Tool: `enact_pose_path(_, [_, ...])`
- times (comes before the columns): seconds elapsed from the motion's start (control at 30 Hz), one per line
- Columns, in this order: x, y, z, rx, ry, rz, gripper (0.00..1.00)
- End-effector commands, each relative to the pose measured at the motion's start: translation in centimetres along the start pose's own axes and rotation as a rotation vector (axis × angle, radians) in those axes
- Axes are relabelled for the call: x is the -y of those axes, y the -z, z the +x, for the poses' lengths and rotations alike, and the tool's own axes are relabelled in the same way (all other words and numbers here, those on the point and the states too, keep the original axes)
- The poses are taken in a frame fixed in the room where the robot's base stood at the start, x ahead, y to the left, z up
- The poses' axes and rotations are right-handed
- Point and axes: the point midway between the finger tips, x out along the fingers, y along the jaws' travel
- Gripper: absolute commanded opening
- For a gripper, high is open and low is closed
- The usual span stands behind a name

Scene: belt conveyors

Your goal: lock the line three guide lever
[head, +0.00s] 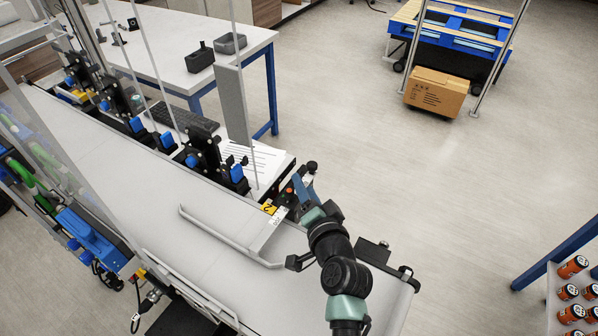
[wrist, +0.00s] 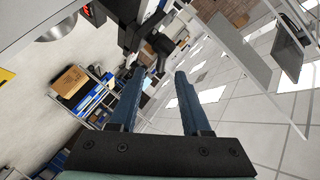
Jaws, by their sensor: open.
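Several black clamp units with blue knobs stand along the far side of the conveyor; the nearest unit (head: 205,148) has a blue knob (head: 237,173) at its lower right. I cannot tell which one belongs to line three, nor whether any lever is locked. My gripper (head: 300,188) is at the conveyor's far edge, to the right of these units, beside a small black knob (head: 312,166) and a yellow label (head: 269,208). In the wrist view my gripper (wrist: 160,73) is open with nothing between its blue fingers. A black bracket-like part (wrist: 150,42) shows just beyond the fingertips.
A white belt (head: 230,265) with a bent metal guide rail (head: 225,238) runs beneath my arm. A white workbench (head: 190,75) stands behind the line. The floor to the right is largely open.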

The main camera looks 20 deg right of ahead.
Motion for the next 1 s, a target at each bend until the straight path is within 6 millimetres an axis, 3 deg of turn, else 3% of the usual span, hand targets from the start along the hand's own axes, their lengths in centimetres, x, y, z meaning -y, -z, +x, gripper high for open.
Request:
enact_pose_path(0.1, [0.2, 0.0, 1.9, 0.002, 0.002, -0.003, 0.48])
enact_pose_path(0.33, [0.1, 0.0, 4.4, 0.001, 0.002, -0.002, 0.48])
enact_pose_path(0.8, [0.1, 0.0, 5.2, 0.0, 0.001, -0.003, 0.48])
enact_pose_path(1.0, [0.1, 0.0, 5.2, 0.0, 0.001, -0.002, 0.12])
